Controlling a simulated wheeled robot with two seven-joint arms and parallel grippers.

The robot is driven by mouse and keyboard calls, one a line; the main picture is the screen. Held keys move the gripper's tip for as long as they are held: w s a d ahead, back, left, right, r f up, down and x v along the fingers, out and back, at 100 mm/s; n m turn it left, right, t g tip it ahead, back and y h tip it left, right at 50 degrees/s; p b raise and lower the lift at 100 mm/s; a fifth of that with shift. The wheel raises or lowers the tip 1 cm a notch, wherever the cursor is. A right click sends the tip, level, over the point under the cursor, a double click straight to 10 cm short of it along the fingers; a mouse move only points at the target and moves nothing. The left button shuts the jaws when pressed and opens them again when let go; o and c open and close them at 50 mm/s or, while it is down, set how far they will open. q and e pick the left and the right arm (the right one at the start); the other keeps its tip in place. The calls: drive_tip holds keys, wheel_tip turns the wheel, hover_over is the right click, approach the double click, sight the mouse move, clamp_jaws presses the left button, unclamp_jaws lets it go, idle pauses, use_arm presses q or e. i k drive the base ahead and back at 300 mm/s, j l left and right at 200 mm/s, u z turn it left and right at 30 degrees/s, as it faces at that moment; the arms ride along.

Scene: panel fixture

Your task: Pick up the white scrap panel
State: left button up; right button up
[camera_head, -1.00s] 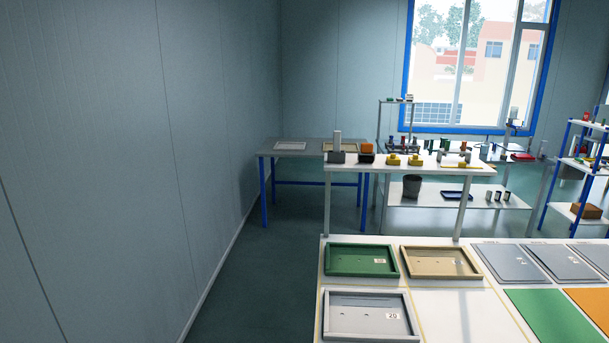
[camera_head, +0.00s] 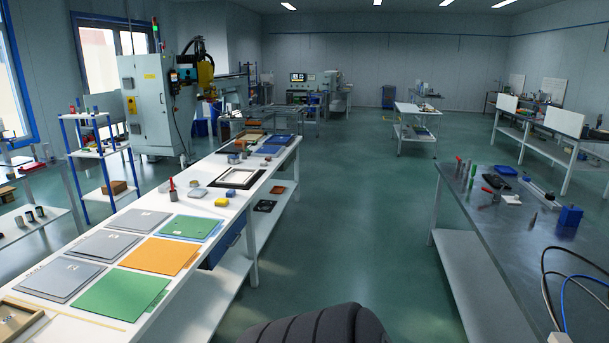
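No panel that I can clearly tell as the white scrap panel shows in this view. On the long white table, grey panels (camera_head: 103,245) lie flat in a group at the near left. Beside them lie an orange panel (camera_head: 160,256), a near green panel (camera_head: 121,295) and a far green panel (camera_head: 190,227). A tan framed tray (camera_head: 16,320) is cut off at the lower left corner. A white frame (camera_head: 237,178) on a dark base lies farther along the table. Neither gripper is in view.
A dark-topped workbench (camera_head: 520,230) with small tools and a blue block (camera_head: 569,219) stands at the right. A clear green floor aisle (camera_head: 360,200) runs between it and the white table. A grey machine cabinet (camera_head: 148,105) stands behind the table.

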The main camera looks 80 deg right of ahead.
sight(236, 176)
drive_tip(key=z, duration=2.3)
drive_tip(key=i+z, duration=0.2)
drive_tip(key=i, duration=1.05)
drive_tip(key=i+z, duration=0.2)
drive_tip(key=i, duration=1.05)
